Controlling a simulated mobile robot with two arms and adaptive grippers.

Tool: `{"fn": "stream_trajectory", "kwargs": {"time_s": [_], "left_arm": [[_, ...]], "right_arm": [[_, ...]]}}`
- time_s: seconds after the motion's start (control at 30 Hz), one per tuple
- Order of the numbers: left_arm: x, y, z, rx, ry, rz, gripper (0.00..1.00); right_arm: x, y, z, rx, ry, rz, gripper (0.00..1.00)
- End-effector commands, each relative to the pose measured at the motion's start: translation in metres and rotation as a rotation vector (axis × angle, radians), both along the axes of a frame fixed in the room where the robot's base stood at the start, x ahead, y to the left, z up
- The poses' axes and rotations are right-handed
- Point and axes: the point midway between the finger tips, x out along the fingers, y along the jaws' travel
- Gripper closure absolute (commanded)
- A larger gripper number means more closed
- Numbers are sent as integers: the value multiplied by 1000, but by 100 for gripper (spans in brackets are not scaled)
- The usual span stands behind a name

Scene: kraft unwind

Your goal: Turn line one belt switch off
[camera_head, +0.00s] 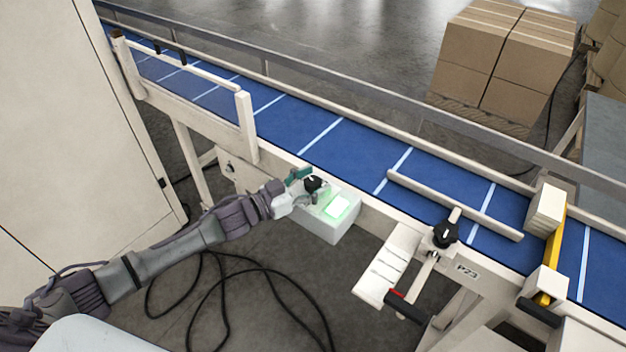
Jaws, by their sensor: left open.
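The belt switch is a black rotary knob (313,184) on top of a pale control box (330,226) fixed to the near side of the conveyor. A light on the box (338,206) glows green-white. My left gripper (306,188) is at the knob, with its open fingers around or beside it; the small size hides whether they touch. The knob's pointer direction cannot be made out. My right gripper is not in view.
The blue conveyor belt (322,137) with white cross lines runs behind the box. A black clamp knob (445,233) and a red-and-black handle (404,306) stand to the right. A cabinet (75,120) is at left. Black cables (222,300) lie on the floor.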

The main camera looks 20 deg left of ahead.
Motion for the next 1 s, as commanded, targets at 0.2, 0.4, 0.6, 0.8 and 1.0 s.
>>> {"fn": "stream_trajectory", "kwargs": {"time_s": [0.2,0.4,0.6,0.8,1.0], "left_arm": [[0,0,0,0,0,0,61],[0,0,0,1,-1,0,92],[0,1,0,2,-2,-14,92],[1,2,-1,5,-5,-89,92],[2,3,-3,8,-6,-234,92]], "right_arm": [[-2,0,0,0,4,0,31],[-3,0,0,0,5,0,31],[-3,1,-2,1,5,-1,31],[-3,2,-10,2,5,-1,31],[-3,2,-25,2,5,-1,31]]}}
